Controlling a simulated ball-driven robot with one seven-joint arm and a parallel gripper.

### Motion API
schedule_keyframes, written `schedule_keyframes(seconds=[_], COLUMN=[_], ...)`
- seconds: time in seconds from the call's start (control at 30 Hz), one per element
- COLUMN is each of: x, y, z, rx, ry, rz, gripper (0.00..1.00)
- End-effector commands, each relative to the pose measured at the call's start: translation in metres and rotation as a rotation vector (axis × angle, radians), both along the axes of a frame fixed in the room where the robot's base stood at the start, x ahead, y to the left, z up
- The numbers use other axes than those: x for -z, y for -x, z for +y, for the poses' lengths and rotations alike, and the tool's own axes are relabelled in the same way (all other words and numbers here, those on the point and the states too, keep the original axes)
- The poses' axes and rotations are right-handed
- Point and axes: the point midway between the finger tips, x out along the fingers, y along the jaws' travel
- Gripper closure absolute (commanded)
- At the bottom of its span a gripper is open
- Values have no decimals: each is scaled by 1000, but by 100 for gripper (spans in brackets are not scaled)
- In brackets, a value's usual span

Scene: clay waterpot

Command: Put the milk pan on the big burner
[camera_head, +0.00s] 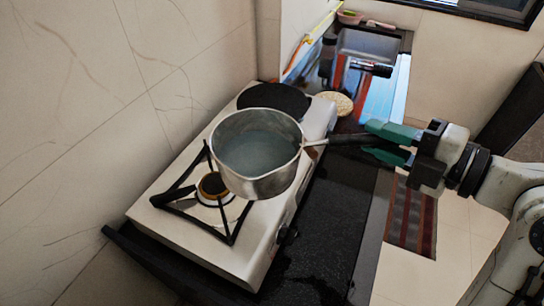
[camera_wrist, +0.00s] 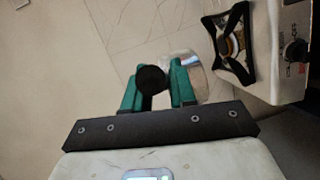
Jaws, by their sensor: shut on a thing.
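The milk pan (camera_head: 282,187) is a silver metal pan with a dark handle and a smooth grey-blue inside. My gripper (camera_head: 376,141) has green fingers and is shut on the handle, right of the pan. In the wrist view, my gripper (camera_wrist: 156,88) is around the round dark handle end (camera_wrist: 152,79), with some of the pan's metal (camera_wrist: 193,72) beyond. The pan looks held above the stove. It overlaps the right side of the near burner (camera_head: 212,186), which has a black grate and brass cap. That burner also shows in the wrist view (camera_wrist: 229,42). I cannot tell the exact height.
The white stove (camera_head: 160,218) stands against the tiled wall on a dark counter (camera_head: 325,215). A black round plate (camera_head: 272,98) lies at its far end, beside a round beige item (camera_head: 337,102). A sink (camera_head: 372,43) is farther back.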

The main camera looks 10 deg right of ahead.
Motion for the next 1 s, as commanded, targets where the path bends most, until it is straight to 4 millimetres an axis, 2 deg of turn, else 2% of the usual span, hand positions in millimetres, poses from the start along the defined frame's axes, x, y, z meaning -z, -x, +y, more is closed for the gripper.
schedule_keyframes(seconds=[0.23,0.57,0.77,1.0], x=[16,22,39,78], y=[-15,-34,-60,-80], z=[18,40,71,91], rx=[-4,-7,-7,-2], ry=[0,-3,-2,-3], rz=[-7,1,2,2], gripper=[100,100,100,100])
